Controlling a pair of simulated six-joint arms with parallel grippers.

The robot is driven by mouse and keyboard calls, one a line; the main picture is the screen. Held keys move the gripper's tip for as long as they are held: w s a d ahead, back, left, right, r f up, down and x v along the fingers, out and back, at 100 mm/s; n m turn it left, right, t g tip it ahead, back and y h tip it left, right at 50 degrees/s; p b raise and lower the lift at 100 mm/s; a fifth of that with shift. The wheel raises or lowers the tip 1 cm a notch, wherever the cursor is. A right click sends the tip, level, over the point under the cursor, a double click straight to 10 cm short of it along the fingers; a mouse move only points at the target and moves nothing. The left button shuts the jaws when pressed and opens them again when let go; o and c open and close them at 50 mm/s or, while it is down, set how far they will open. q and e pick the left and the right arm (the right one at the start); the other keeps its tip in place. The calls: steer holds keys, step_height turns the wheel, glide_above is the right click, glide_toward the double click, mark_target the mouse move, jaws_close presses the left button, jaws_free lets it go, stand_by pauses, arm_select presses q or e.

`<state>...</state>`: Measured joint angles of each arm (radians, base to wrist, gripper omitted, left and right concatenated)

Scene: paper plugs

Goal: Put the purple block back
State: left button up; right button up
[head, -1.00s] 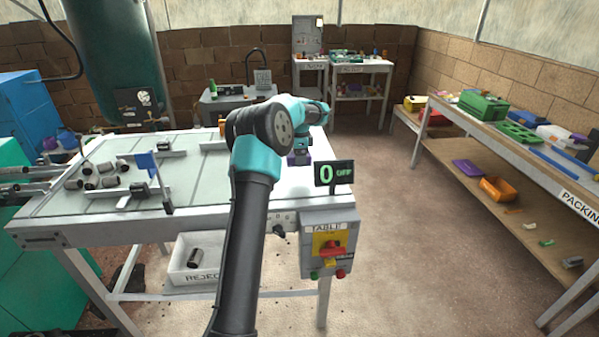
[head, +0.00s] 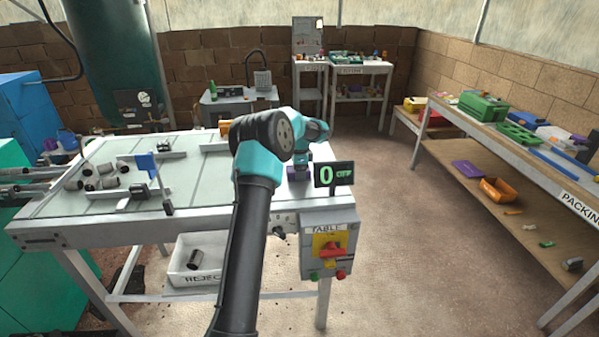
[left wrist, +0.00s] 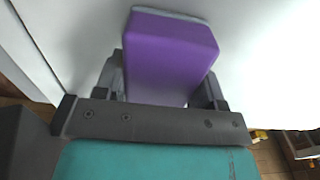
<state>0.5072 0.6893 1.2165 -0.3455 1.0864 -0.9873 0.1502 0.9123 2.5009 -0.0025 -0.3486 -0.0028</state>
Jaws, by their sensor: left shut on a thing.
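The purple block (left wrist: 170,52) is held between the two dark fingers of my left gripper (left wrist: 163,78) in the left wrist view. A thin pale layer shows along its far edge. In the head view my left gripper (head: 301,166) points down over the right end of the white table (head: 215,188), just behind the small "0 OFF" display. Only a little of the purple block (head: 298,175) shows below the fingers there. I cannot tell whether it touches the tabletop. My right gripper is not in view.
The "0 OFF" display (head: 334,175) stands on the table's near right edge, close to the gripper. Several metal cylinders (head: 100,178) lie at the table's left. A white reject bin (head: 195,262) sits below. The packing bench (head: 520,150) is at right.

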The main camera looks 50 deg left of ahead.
arm_select(q)
steer(key=shift+f, duration=0.15)
steer(key=o, duration=0.9)
step_height(320, 180, up, 12)
steer(key=shift+r, duration=0.2)
stand_by(0.5)
